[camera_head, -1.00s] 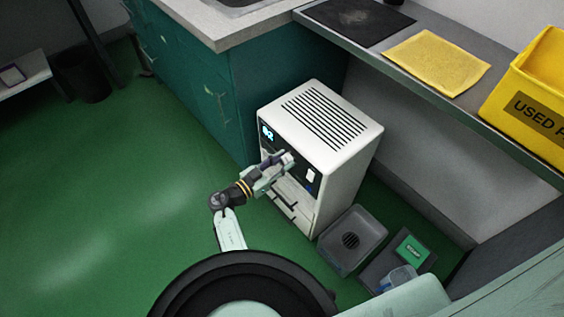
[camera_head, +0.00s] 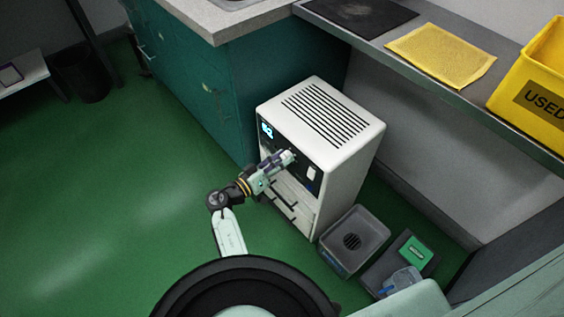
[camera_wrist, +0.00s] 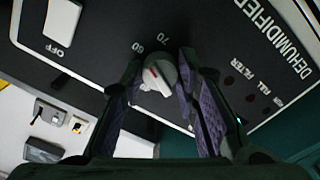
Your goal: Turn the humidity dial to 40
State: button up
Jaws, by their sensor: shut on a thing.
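The white dehumidifier (camera_head: 345,185) stands on the green floor with a black front panel. Its display (camera_head: 266,130) glows cyan with digits too small to read surely. In the wrist view the humidity dial (camera_wrist: 157,78) is a pale round knob with a red mark, near the printed numbers 60 and 70; the 40 is not in sight. My gripper (camera_wrist: 160,68) has its purple-padded fingers on both sides of the dial, shut on it.
A white OFF switch (camera_wrist: 62,22) sits on the panel beside the dial. A grey bin (camera_head: 352,240) and a tray with a green item (camera_head: 414,250) stand right of the dehumidifier. A teal cabinet (camera_head: 190,90) is behind it. Open floor lies to the left.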

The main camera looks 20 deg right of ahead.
jog(key=n+p, duration=0.1)
jog(key=n, duration=0.5)
jog(key=n+p, duration=0.2)
jog(key=n, duration=0.4)
jog(key=n+p, duration=0.2)
jog(key=n, duration=0.4)
jog(key=shift+r, duration=0.25)
jog(key=n+p, duration=0.2)
jog(key=n, duration=0.2)
jog(key=shift+f+n+p, duration=0.15)
jog(key=shift+n+p, duration=0.2)
jog(key=shift+n, duration=0.05)
jog(key=o, duration=1.2)
jog(key=shift+c, duration=0.2)
